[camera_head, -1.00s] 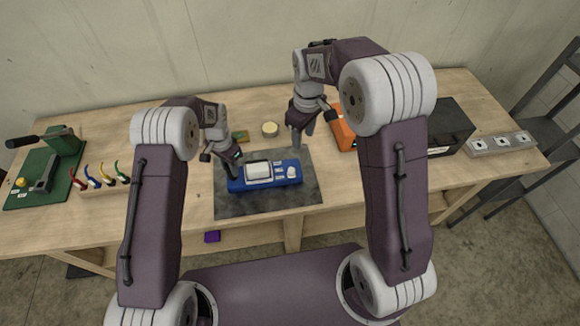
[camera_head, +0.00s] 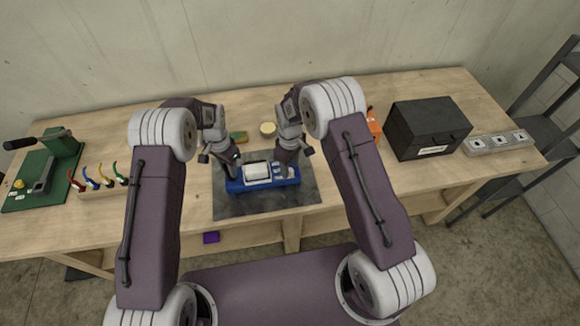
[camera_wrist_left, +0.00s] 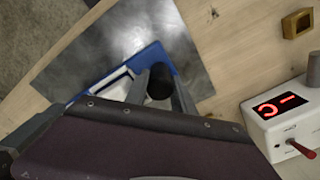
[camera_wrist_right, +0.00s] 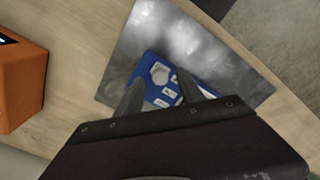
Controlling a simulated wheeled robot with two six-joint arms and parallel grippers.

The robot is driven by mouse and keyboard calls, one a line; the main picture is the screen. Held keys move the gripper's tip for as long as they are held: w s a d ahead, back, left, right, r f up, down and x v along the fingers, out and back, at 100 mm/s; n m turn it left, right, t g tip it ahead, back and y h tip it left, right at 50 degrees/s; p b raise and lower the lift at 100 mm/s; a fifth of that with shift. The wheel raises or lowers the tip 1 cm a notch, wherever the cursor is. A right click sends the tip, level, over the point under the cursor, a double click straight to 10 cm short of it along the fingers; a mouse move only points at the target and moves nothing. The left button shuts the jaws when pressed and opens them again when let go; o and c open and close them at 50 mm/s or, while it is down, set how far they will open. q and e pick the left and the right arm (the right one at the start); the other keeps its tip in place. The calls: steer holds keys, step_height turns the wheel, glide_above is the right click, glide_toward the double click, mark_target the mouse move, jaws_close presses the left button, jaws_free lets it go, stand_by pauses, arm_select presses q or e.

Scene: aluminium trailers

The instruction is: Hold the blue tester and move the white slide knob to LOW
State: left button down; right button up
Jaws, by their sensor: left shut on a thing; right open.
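The blue tester (camera_head: 250,188) lies on a dark grey mat (camera_head: 232,209), its pale screen (camera_head: 257,171) facing up. My right gripper (camera_head: 284,161) is open above the tester's right part. In the right wrist view its fingers (camera_wrist_right: 160,78) are spread over the tester's face, with a white hexagonal part (camera_wrist_right: 160,73) and small white labels between them. I cannot tell which white part is the slide knob.
A black case (camera_head: 428,128) and a grey socket strip (camera_head: 497,142) stand at the right. An orange box (camera_wrist_right: 20,80) is near my right gripper. A white box with a red display (camera_wrist_left: 284,112) shows in the left wrist view. Coloured-handled tools (camera_head: 107,172) are at the left.

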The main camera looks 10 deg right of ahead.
steer(key=shift+f, duration=0.45)
jaws_close()
stand_by(1.1)
